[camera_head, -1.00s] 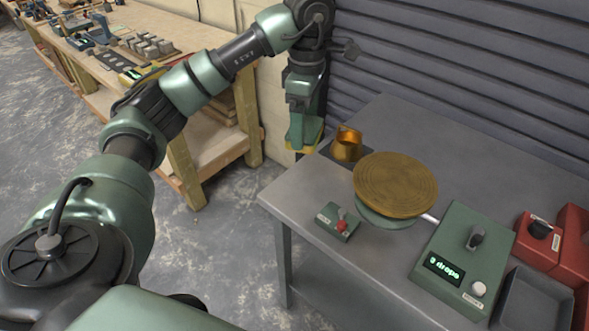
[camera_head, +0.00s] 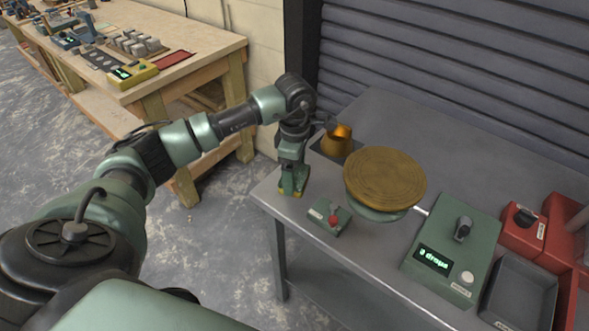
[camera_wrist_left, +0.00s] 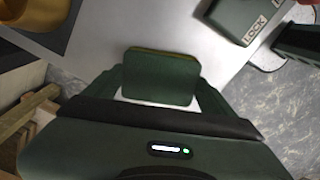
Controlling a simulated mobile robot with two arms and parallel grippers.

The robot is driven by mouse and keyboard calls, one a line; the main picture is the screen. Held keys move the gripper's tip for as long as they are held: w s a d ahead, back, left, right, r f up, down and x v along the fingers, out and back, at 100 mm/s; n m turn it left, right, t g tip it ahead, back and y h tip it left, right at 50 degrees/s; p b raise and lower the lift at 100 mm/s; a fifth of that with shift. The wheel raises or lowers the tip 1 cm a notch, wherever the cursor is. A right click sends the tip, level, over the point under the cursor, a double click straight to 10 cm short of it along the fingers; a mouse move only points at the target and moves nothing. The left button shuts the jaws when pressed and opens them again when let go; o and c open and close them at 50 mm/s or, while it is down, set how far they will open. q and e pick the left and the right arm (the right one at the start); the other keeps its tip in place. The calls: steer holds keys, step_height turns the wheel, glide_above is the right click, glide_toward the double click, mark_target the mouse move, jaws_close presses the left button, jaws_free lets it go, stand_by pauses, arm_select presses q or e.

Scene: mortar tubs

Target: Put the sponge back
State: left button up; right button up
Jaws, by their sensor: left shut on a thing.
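The sponge (camera_wrist_left: 160,78) shows in the left wrist view as a dark green block with a thin yellow edge. My left gripper (camera_head: 293,186) is shut on it, with a finger at each side. In the head view they are at the left edge of the grey table (camera_head: 380,112), and only small yellow parts show around the fingers. I cannot tell whether the sponge touches the table top. My right gripper is not in view.
A copper pot (camera_head: 337,141) on a dark mat stands just behind the gripper. A small switch box (camera_head: 329,217), a round brown turntable (camera_head: 384,178), a green control box (camera_head: 451,247) and a grey tray (camera_head: 519,292) stand to the right. The floor is left of the table edge.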

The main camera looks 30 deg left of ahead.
mark_target(295, 175)
arm_select(q)
steer(key=shift+f, duration=0.1)
steer(key=o, duration=1)
steer(key=shift+o, duration=0.2)
steer(key=shift+w+r, duration=0.1)
steer(key=shift+r, duration=0.4)
step_height(295, 175, up, 11)
steer(key=b, duration=0.2)
steer(key=shift+r, duration=0.2)
